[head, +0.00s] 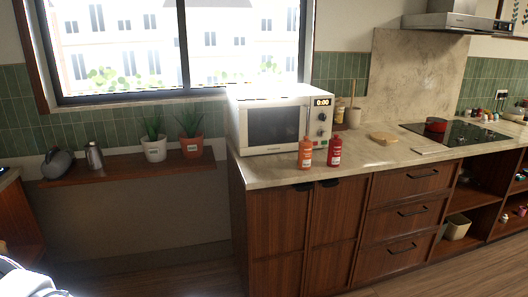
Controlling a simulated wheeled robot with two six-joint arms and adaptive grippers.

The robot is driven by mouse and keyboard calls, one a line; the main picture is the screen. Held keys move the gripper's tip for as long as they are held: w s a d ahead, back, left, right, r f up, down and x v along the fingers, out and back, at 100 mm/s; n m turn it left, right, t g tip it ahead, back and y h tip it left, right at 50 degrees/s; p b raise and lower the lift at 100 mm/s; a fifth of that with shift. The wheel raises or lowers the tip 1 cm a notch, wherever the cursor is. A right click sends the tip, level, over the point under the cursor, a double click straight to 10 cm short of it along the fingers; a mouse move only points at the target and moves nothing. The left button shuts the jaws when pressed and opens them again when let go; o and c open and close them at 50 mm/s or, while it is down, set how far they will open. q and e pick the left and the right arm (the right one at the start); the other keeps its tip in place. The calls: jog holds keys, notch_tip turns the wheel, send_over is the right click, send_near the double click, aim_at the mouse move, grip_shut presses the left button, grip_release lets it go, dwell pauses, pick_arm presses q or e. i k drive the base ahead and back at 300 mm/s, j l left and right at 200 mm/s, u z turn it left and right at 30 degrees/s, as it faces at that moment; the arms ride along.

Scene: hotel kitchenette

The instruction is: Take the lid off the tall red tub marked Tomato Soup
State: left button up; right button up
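No tub that I can read as Tomato Soup shows in the head view; any lettering here is too small to read. A red bottle-shaped container (334,152) with a narrow top stands upright on the counter, in front of the microwave's right end. An orange container (305,153) of like shape stands just left of it. Neither of my grippers is in view.
A white microwave (273,125) stands at the counter's left end. A flat tan item (383,138) lies on the pale counter (375,160), which has clear room around it. Two potted plants, a jug (94,155) and a grey kettle-like item (58,163) stand on the wooden shelf (115,174).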

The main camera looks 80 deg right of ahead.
aim_at(336, 140)
jog(key=l+z, duration=0.25)
jog(key=z, duration=0.2)
jog(key=k+l+z, duration=0.1)
jog(key=l+z, duration=0.2)
jog(key=z, duration=0.2)
jog(key=l+z, duration=0.25)
jog(key=z, duration=0.2)
jog(key=i+l+z, duration=0.1)
jog(key=l+z, duration=0.15)
jog(key=z, duration=0.25)
jog(key=l+z, duration=0.2)
jog(key=z, duration=0.25)
jog(key=i+l+z, duration=0.15)
jog(key=z, duration=0.3)
jog(key=i+l, duration=0.2)
